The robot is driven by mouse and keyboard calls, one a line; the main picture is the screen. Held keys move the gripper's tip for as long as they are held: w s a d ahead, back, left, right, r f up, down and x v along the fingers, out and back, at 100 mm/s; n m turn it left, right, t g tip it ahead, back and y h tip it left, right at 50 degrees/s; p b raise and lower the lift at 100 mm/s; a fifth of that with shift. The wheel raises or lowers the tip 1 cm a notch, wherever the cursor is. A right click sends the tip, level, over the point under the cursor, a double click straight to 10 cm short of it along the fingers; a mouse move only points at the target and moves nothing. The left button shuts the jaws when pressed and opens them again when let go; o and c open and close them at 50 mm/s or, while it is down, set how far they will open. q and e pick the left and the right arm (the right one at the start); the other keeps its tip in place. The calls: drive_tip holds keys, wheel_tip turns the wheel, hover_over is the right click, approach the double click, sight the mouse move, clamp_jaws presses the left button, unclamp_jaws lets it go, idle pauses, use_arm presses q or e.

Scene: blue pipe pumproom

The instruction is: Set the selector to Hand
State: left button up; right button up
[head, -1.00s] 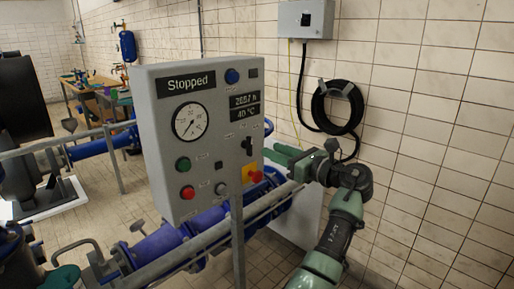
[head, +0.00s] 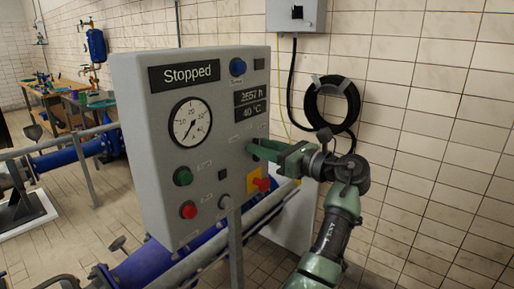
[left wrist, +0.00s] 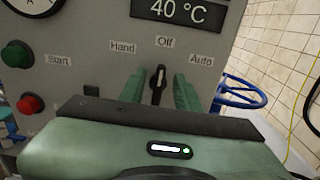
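The selector is a small black knob (left wrist: 158,85) on the grey control panel (head: 143,130). In the left wrist view it points up at the Off label (left wrist: 165,42), with Hand (left wrist: 123,47) to its left and Auto (left wrist: 201,61) to its right. My left gripper (left wrist: 159,92) has its green fingers on either side of the knob, with gaps visible beside it. In the head view the left gripper (head: 252,150) reaches the panel's right part from the right and hides the selector. The display (head: 184,74) reads Stopped. My right gripper is not in view.
Below the selector is a red knob on a yellow plate (head: 261,184). Green (head: 182,176) and red (head: 188,210) buttons are at the panel's left. A coiled black hose (head: 332,104) hangs on the tiled wall.

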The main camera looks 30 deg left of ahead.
use_arm(q)
drive_tip(key=shift+d+r, duration=0.1)
drive_tip(key=shift+d, duration=0.15)
drive_tip(key=shift+s+d, duration=0.1)
drive_tip(key=shift+d, duration=0.05)
drive_tip(key=shift+c, duration=1)
clamp_jaws()
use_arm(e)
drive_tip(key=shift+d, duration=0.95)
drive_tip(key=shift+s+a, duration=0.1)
